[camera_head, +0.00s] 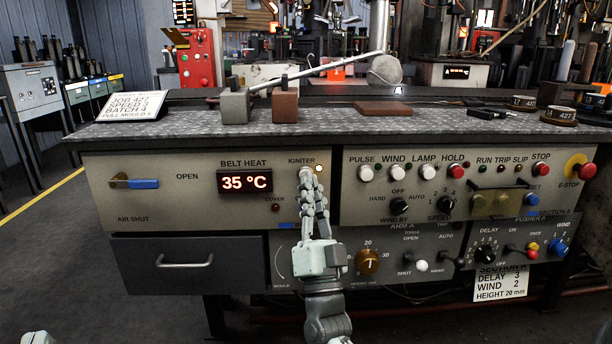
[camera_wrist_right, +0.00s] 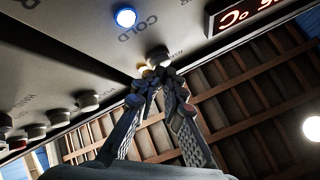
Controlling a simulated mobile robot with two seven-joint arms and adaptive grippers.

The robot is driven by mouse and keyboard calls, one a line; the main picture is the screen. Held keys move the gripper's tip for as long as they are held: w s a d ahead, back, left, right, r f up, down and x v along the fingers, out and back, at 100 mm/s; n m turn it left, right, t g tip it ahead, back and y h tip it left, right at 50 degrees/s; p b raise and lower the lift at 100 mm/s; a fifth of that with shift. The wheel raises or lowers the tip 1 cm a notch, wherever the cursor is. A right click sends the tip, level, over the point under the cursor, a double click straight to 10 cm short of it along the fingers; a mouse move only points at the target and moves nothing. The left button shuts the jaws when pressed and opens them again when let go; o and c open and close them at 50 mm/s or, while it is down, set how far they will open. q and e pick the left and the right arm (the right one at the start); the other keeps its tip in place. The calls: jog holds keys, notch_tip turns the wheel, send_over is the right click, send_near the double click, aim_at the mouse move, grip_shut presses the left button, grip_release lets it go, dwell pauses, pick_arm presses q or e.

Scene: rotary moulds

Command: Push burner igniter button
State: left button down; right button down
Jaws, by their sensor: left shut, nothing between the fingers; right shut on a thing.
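My right gripper (camera_head: 306,174) reaches up to the panel with its fingers shut on the igniter button, right under the IGNITER label. In the right wrist view the fingertips (camera_wrist_right: 149,88) come together beside the grey igniter button (camera_wrist_right: 158,54); the exact contact is partly hidden by the tips. The fingers of my left gripper are not in view.
A red BELT HEAT display (camera_head: 245,182) reads 35 °C left of the gripper. White and red buttons (camera_head: 366,173) line the panel to the right, above a brass dial (camera_head: 369,261). A blue-handled lever (camera_head: 140,183) and a drawer (camera_head: 185,262) are at left.

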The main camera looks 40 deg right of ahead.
jog(key=shift+s+a+f+p, duration=0.15)
jog(key=shift+s+a, duration=0.35)
jog(key=shift+s, duration=0.25)
jog(key=shift+s+a+p, duration=0.2)
jog(key=shift+s+a, duration=0.25)
jog(key=shift+s, duration=0.35)
jog(key=shift+s+a+f+p, duration=0.15)
jog(key=shift+s+a, duration=0.35)
jog(key=shift+s, duration=0.25)
jog(key=shift+r+y, duration=0.1)
jog(key=shift+y, duration=0.2)
